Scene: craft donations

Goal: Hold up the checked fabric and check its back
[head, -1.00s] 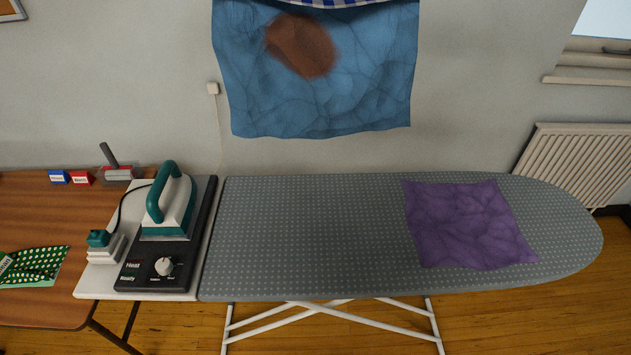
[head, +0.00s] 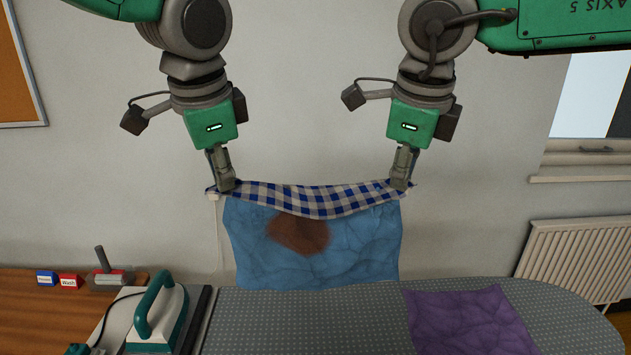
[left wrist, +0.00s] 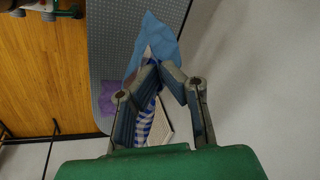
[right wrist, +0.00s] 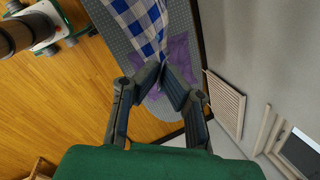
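The checked fabric (head: 310,198) hangs above the far side of the ironing board. Its top edge flops over as a blue-and-white checked strip. Below that, its plain blue side (head: 350,250) faces my head camera, with a brown patch (head: 298,236) near the upper middle. My left gripper (head: 226,186) is shut on its top left corner and my right gripper (head: 399,184) on its top right corner. The checked side shows in the right wrist view (right wrist: 137,22). The left wrist view shows some blue cloth (left wrist: 153,40) past the fingertips.
A grey dotted ironing board (head: 300,325) lies below, with a purple cloth (head: 468,325) on it. A green-and-white iron (head: 157,318) stands at its left end. A wooden table (head: 40,310) holds small blue and red labelled blocks. A radiator (head: 575,258) is at the right.

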